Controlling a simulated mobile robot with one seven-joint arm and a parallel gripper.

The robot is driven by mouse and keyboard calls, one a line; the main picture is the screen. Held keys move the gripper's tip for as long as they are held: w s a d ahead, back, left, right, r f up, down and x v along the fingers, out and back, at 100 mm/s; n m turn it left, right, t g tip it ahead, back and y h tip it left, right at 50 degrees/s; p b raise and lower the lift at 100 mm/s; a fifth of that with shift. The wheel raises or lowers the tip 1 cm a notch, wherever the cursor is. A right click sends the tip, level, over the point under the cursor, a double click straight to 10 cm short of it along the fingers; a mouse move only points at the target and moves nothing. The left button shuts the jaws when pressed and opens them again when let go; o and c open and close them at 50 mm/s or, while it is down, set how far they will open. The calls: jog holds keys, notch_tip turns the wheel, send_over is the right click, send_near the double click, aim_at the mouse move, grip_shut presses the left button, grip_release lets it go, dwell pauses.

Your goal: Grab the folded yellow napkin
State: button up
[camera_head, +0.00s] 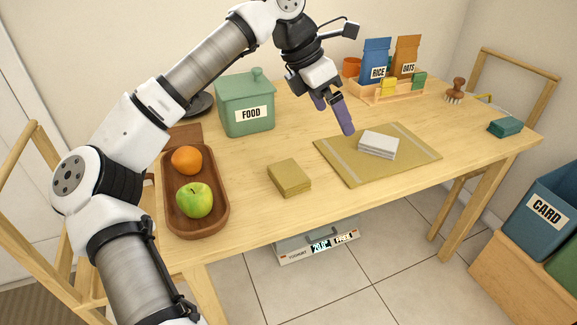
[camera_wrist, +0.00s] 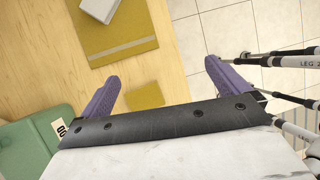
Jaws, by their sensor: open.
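The folded yellow napkin (camera_head: 289,177) lies flat on the wooden table near its front edge, right of the fruit tray. In the wrist view the napkin (camera_wrist: 145,96) shows between my two purple fingers, closer to the left one, and its lower edge meets the dark palm, which may hide part of it. My gripper (camera_head: 334,118) is open and empty, above the table, beyond the napkin and to its right in the head view. It also shows in the wrist view (camera_wrist: 162,72) with its fingers wide apart.
A yellow mat (camera_head: 355,174) with a folded white cloth (camera_head: 379,145) lies right of the napkin. A wooden tray (camera_head: 222,215) holds an orange and a green apple. A green FOOD canister (camera_head: 245,95) stands behind. Bare table surrounds the napkin.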

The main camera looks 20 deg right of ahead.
aim_at(289, 172)
jog(key=w+a+f+n+t+y, duration=0.2)
jog(key=w+a+f+y, duration=0.2)
jog(key=w+a+y, duration=0.15)
jog(key=shift+h, duration=0.25)
jog(key=f, duration=0.9)
jog(key=f+b, duration=0.1)
jog(key=f, duration=0.3)
jog(key=shift+s+a+f, duration=0.1)
jog(key=shift+a+f, duration=0.15)
jog(key=shift+a, duration=0.05)
jog(key=shift+c, duration=0.3)
jog(key=c, duration=0.7)
jog(key=shift+r, duration=0.1)
